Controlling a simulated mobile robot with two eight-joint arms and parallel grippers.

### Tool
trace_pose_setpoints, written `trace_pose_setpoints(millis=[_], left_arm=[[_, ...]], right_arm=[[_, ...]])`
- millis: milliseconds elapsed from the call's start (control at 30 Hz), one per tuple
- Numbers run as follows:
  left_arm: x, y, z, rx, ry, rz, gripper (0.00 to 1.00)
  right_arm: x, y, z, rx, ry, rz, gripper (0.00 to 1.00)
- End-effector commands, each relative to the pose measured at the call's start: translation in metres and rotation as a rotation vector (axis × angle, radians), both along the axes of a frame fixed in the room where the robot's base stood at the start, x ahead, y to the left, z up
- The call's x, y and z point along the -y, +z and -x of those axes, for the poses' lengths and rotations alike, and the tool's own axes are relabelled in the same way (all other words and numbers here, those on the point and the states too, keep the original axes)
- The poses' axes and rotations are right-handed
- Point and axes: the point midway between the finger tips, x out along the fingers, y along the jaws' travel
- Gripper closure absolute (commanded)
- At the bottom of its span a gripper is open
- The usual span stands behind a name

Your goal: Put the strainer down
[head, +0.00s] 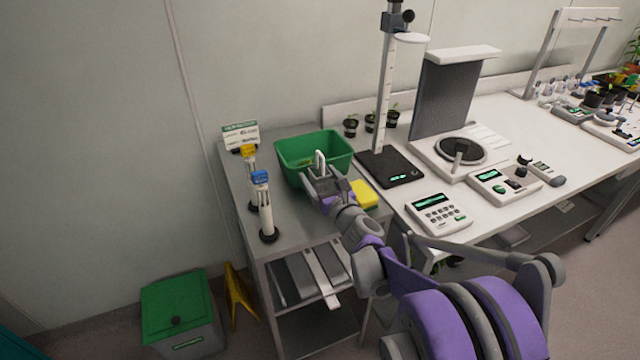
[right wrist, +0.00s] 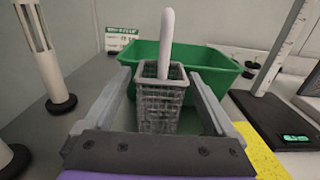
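The strainer is a grey mesh basket (right wrist: 160,105) with a tall white looped handle. In the head view only its white handle (head: 320,160) shows clearly, above the green tub (head: 295,168). My right gripper (right wrist: 160,80) reaches over the tub, with one finger on each side of the basket. Gaps show between the basket and both fingers, so the gripper looks open around it. The basket appears upright inside or just above the tub; its bottom is hidden, so I cannot tell if it rests there. My left gripper is not in view.
A yellow sponge (head: 364,194) lies right of the tub on the grey cart (head: 235,190). Tube stands (head: 265,205) with yellow and blue tops and a sign box (head: 240,133) are at left. A black-based column (head: 390,168) and small pots (head: 370,122) stand at right.

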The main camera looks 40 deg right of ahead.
Motion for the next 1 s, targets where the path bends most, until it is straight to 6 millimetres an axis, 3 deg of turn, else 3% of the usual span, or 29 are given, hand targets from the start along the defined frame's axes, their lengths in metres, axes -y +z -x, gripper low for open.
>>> trace_pose_setpoints(millis=[33,400,500,767,1000], left_arm=[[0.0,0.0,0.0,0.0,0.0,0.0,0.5],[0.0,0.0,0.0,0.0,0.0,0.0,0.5],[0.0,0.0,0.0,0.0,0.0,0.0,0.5],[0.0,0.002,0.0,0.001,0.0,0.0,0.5],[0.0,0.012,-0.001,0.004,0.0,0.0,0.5]], right_arm=[[0.0,0.0,0.0,0.0,0.0,0.0,0.19],[0.0,0.0,0.0,0.0,0.0,0.0,0.86],[0.0,0.0,0.0,0.0,0.0,0.0,1.0],[0.0,0.008,0.001,0.001,0.0,0.0,1.0],[0.0,0.054,0.001,0.001,0.0,0.0,1.0]])
